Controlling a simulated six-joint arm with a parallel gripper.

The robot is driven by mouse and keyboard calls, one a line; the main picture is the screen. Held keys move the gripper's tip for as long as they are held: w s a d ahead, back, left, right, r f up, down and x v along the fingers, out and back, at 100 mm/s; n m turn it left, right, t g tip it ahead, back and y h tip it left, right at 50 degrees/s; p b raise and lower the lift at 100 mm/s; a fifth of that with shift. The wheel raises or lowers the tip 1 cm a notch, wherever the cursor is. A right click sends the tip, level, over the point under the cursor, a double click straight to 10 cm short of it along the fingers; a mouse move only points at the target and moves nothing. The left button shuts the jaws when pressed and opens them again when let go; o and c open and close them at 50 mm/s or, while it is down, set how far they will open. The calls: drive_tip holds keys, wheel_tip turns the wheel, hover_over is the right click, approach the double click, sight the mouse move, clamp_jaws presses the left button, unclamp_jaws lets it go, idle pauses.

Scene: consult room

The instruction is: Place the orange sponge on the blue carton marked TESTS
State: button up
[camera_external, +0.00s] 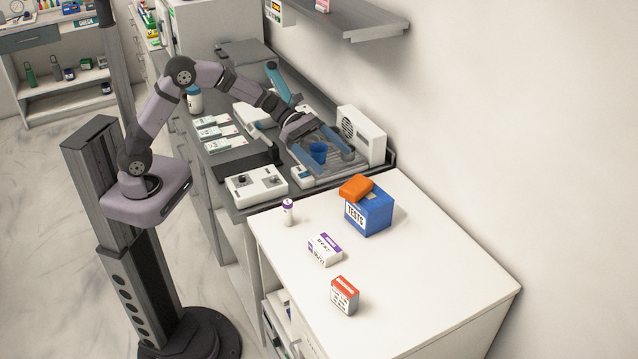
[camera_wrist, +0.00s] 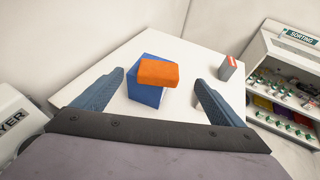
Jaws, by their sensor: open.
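The orange sponge (camera_external: 356,187) lies on top of the blue carton marked TESTS (camera_external: 373,217), which stands on the white table. The sponge sits toward one side and appears to overhang the carton's edge. In the wrist view the sponge (camera_wrist: 158,73) covers much of the carton's top, and the blue carton (camera_wrist: 143,93) shows beside and below it. My gripper (camera_external: 337,145) is open and empty, above the grey counter and apart from the sponge. In the wrist view its two fingers (camera_wrist: 160,95) stand wide apart on either side of the sponge and carton.
On the white table (camera_external: 440,268) stand a white and purple box (camera_external: 325,250), a red and white box (camera_external: 344,295) and a small purple-capped bottle (camera_external: 288,212). The table's right side is clear.

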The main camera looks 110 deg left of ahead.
drive_tip(key=s+d+f+m+g, duration=0.45)
drive_tip(key=s+d+m, duration=0.3)
drive_tip(key=d, duration=0.35)
drive_tip(key=s+d+f+m+g, duration=0.45)
drive_tip(key=s+d+m, duration=0.3)
drive_tip(key=d, duration=0.25)
drive_tip(key=s+f+m+g+y, duration=0.1)
drive_tip(key=s+f+m+y, duration=0.1)
drive_tip(key=s+m, duration=0.6)
drive_tip(key=s+d+f+m+g+y, duration=0.1)
drive_tip(key=s+f+m+g+y, duration=0.1)
drive_tip(key=s+m, duration=0.6)
drive_tip(key=shift+f+g+y, duration=0.2)
drive_tip(key=shift+g+y, duration=0.1)
drive_tip(key=shift+y, duration=0.2)
